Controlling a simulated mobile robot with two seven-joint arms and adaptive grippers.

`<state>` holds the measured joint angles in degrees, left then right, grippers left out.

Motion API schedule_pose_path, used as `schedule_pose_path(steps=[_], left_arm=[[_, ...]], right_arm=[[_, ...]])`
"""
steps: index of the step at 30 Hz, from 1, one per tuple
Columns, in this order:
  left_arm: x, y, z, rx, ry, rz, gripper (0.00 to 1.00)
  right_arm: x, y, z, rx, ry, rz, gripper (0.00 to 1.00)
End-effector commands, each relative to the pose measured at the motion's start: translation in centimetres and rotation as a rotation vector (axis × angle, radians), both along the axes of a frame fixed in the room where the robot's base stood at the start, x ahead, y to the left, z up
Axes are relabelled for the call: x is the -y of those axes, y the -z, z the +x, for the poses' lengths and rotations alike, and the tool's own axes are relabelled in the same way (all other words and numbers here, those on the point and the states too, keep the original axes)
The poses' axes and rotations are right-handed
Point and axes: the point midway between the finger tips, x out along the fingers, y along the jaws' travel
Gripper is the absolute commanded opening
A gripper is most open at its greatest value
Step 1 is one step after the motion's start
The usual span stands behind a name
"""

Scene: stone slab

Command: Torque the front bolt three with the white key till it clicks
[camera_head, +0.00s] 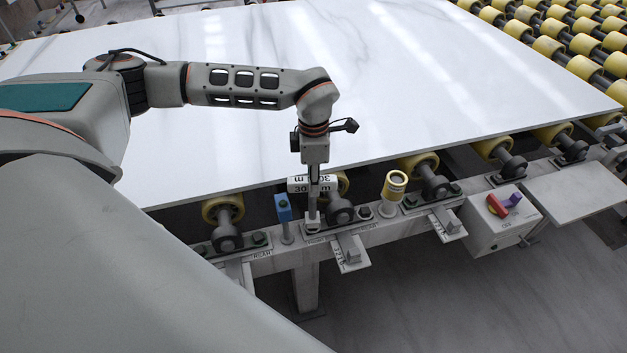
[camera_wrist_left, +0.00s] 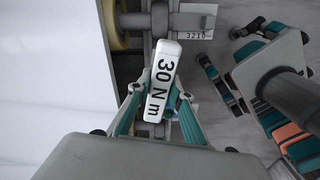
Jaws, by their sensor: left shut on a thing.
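The white key, with a white head marked "30 N m" (camera_head: 324,188), stands about upright below my left gripper (camera_head: 312,172). In the left wrist view the marked head of the white key (camera_wrist_left: 164,75) sits between the two teal fingers of my left gripper (camera_wrist_left: 158,112), which are shut on it. Its grey shaft runs down to the rail, with its foot at or just over a bolt place beside a bearing (camera_head: 341,212), near a "FRONT" label (camera_head: 315,240). The bolt itself is hidden under the key. My right gripper is not in view.
A blue key (camera_head: 284,208) stands left of the white key, and a yellow-topped one (camera_head: 393,188) stands to the right. The white stone slab (camera_head: 400,70) lies just behind on yellow rollers (camera_head: 419,166). A switch box (camera_head: 500,218) with a red and purple knob hangs at right.

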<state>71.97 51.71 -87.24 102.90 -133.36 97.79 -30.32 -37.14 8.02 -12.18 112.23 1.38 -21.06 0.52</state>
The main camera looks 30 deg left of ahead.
Motion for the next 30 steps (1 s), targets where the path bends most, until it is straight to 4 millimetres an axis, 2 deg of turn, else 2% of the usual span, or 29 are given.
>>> schedule_pose_path(steps=[30], left_arm=[[0.03, -0.02, 0.03, 0.001, 0.001, -0.001, 0.00]], right_arm=[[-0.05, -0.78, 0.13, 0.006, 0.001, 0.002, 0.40]])
